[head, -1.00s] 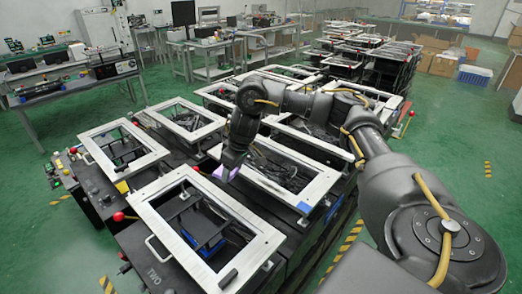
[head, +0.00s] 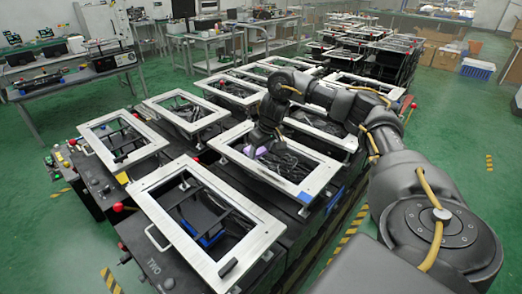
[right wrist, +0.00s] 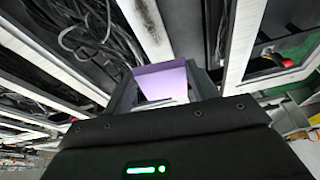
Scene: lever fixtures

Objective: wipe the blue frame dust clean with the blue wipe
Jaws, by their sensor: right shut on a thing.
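My right gripper (head: 256,151) is shut on a violet-blue wipe (right wrist: 160,82), which shows between its fingers in the right wrist view. In the head view the gripper and wipe are over the opening of a silver rectangular frame (head: 230,150), near its left side. Whether the wipe touches the frame cannot be told. In the right wrist view a pale frame bar (right wrist: 145,22) with dark smudges lies just beyond the wipe. My left gripper is not in view.
A nearer silver frame (head: 158,211) stands over a dark box with a blue part (head: 211,235) inside. More framed fixtures (head: 118,137) stand close around, with red-knobbed levers (head: 117,207). Black cables (right wrist: 85,25) fill the opening near the gripper. Green floor lies open at right.

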